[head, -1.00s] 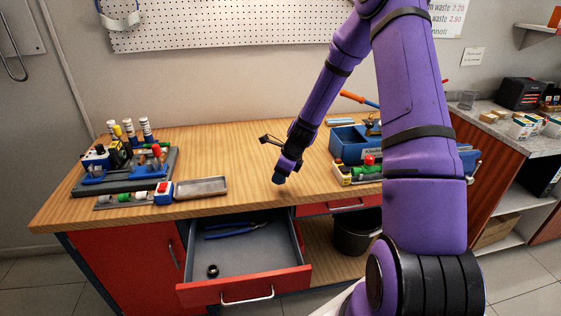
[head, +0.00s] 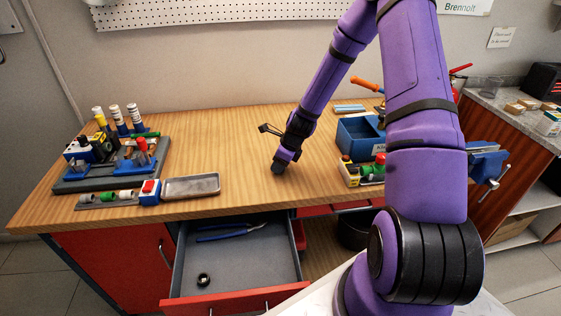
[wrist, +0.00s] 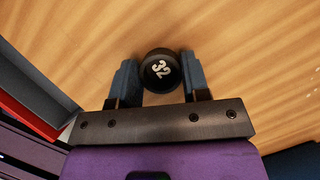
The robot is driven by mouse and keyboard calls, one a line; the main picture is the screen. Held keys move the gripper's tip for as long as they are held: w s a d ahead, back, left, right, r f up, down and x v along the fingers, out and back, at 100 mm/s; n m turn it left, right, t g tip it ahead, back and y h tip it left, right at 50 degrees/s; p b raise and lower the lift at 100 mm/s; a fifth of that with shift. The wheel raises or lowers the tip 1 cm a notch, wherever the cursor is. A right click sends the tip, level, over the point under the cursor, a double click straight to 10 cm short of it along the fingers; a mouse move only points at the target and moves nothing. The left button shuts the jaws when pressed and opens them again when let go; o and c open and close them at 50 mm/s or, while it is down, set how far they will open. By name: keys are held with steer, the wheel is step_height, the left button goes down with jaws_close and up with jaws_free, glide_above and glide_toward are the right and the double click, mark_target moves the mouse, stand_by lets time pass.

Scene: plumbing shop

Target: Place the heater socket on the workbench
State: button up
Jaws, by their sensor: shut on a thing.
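The heater socket (wrist: 160,70) is a black round piece with a white "32" on its end. In the wrist view it sits between the two blue-grey fingers of my gripper (wrist: 159,80), which is shut on it. In the head view my gripper (head: 280,166) points down at the front middle of the wooden workbench (head: 235,150). The socket is a small dark shape at the fingertips there. I cannot tell whether it touches the wood.
The open drawer (head: 240,264) below holds blue-handled pliers (head: 228,235) and a small black ring (head: 203,280). A metal tray (head: 191,187) and a tool rack (head: 110,170) stand left. A blue box (head: 358,137) and valve parts (head: 362,172) stand right. The wood around my gripper is clear.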

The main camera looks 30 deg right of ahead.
steer(key=shift+f, duration=0.2)
steer(key=o, duration=0.9)
steer(key=shift+f, duration=0.1)
